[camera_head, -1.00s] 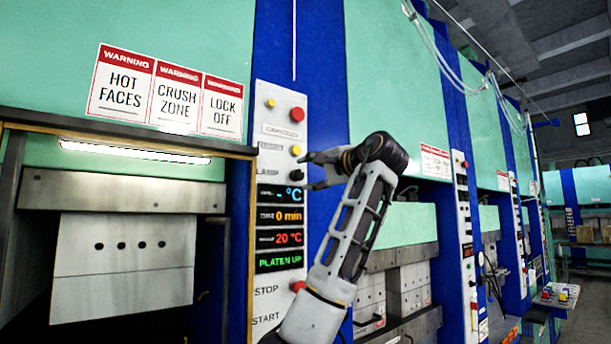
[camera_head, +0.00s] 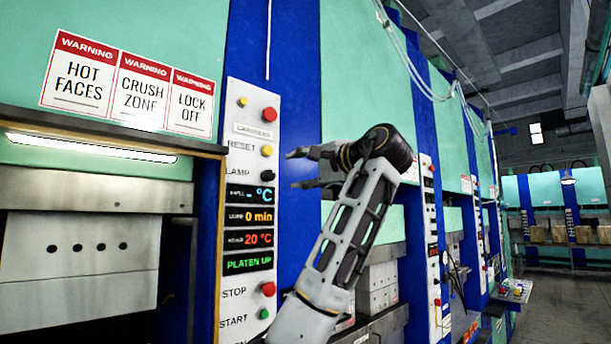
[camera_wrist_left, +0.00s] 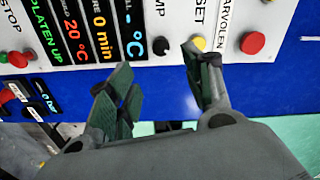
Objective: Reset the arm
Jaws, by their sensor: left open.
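My left gripper (camera_head: 296,170) is open and empty. It stands in front of the blue post, just right of the white control panel (camera_head: 253,135) in the head view. My left arm comes up from the bottom of that view and bends at a dark wrist. In the left wrist view, the two open fingers (camera_wrist_left: 158,92) show with the panel, its displays and buttons beyond them. A gap to the panel shows in the head view; the exact distance cannot be told. My right gripper is not in view.
The press opening with a light strip (camera_head: 90,147) is at left, under warning signs (camera_head: 127,85). The displays read 0 min, 20 °C and PLATEN UP. More presses line up to the right. An aisle floor (camera_head: 560,310) lies open at far right.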

